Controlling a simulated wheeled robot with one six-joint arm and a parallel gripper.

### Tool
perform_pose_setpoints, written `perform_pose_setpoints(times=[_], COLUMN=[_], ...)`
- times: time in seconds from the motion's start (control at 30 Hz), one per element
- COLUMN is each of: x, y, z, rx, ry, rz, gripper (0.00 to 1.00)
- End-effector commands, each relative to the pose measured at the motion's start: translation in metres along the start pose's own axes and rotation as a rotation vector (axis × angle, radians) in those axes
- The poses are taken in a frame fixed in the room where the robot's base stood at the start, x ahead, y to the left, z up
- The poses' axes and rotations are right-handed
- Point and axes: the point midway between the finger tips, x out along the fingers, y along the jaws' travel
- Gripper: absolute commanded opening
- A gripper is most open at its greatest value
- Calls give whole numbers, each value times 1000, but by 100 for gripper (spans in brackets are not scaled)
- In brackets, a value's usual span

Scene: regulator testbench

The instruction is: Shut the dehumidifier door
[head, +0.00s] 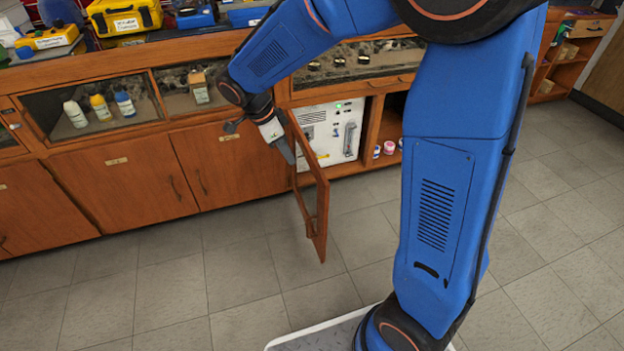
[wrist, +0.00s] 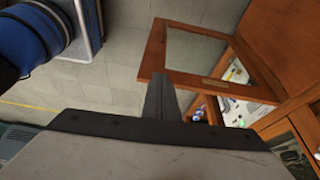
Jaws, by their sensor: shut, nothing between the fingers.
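The dehumidifier door (head: 322,212) is a wooden frame with a clear pane. It stands open, swung out from the cabinet front into the room. Behind it, the white dehumidifier (head: 347,130), with a green light, sits in its compartment. My gripper (head: 288,157) is shut and empty, at the left of the door near its upper part. In the wrist view, the shut fingers (wrist: 161,90) point at the near corner of the door frame (wrist: 153,50). I cannot tell whether they touch it. The unit (wrist: 236,108) shows partly beyond the door.
Closed wooden cupboards (head: 125,182) line the left. Glazed display cases with bottles (head: 100,105) sit above them. An open shelf with small jars (head: 389,147) is right of the dehumidifier. The tiled floor (head: 180,280) before the cupboards is clear.

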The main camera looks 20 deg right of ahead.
Motion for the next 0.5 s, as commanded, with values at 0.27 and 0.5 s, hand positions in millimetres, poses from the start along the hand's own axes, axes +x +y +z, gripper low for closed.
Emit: perform_pose_setpoints(times=[0.27,0.5], x=[12,48], y=[-7,-6], z=[10,8], rx=[48,46], ry=[18,18], rz=[6,7], gripper=[0,0])
